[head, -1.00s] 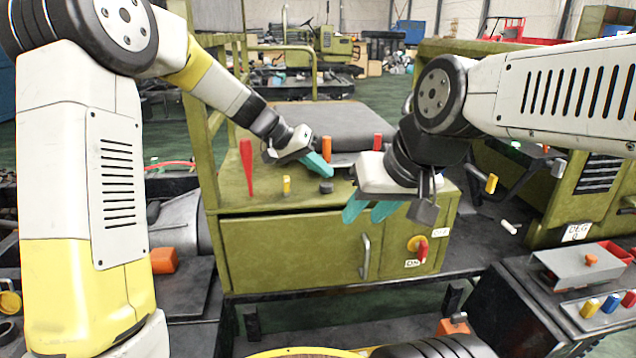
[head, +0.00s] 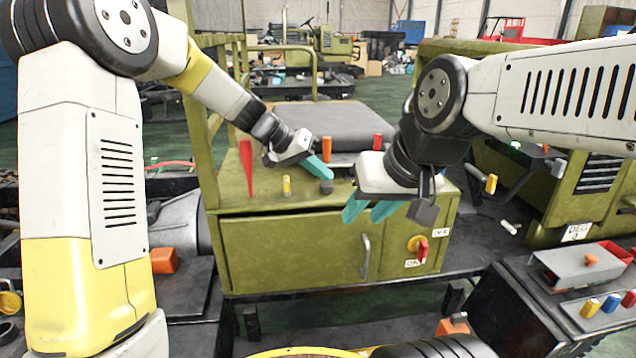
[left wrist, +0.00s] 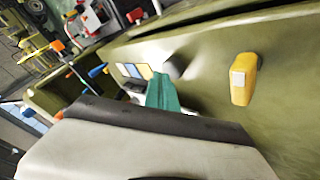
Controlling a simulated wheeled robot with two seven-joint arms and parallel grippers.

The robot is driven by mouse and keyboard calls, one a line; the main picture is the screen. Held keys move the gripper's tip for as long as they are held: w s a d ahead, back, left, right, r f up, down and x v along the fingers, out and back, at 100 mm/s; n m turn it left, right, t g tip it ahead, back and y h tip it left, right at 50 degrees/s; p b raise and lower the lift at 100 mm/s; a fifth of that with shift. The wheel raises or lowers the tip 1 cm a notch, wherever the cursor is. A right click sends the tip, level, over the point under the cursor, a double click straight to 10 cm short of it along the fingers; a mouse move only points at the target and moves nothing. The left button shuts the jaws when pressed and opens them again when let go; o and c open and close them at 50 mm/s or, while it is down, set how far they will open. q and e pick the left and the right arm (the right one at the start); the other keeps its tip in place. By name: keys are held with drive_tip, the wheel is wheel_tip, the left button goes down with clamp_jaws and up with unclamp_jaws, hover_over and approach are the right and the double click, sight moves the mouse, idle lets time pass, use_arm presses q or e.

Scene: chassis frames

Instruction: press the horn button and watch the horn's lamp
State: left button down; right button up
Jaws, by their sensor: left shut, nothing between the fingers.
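A short dark round button (head: 326,187) sits on the green console top (head: 295,198), between a yellow lever (head: 286,186) and the right gripper. I cannot read a horn marking on it. My left gripper (head: 321,172) is shut and empty, its teal tips pointing down at the button; I cannot tell whether they touch it. In the left wrist view the teal fingers (left wrist: 162,92) point toward the green surface, with the yellow lever (left wrist: 243,78) to their right. My right gripper (head: 368,210) is open and empty in front of the console. I cannot pick out a horn lamp.
A red lever (head: 246,167), an orange lever (head: 327,149) and a red lever (head: 377,141) stand up around my left gripper. Behind is a dark seat pad (head: 310,117). A red switch knob (head: 422,250) is on the console front. A side panel (head: 590,310) has coloured switches.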

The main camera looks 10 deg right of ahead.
use_arm(q)
drive_tip(key=shift+f, duration=0.6)
idle(0.7)
drive_tip(key=shift+r, duration=1.05)
drive_tip(key=shift+r, duration=2.5)
drive_tip(key=n+t+y, duration=0.1)
drive_tip(key=y, duration=0.1)
approach(322, 184)
drive_tip(key=s+a+r, duration=0.2)
drive_tip(key=s+r, duration=0.3)
drive_tip(key=s+a+f+n+t+y, duration=0.1)
drive_tip(key=s+a+f+n+y, duration=0.1)
drive_tip(key=s+a, duration=0.6)
drive_tip(key=s+a+f+n+t+y, duration=0.2)
drive_tip(key=s+a+n, duration=0.1)
drive_tip(key=s+a, duration=0.6)
drive_tip(key=s, duration=0.2)
drive_tip(key=shift+s+a+y, duration=0.3)
drive_tip(key=shift+y, duration=0.1)
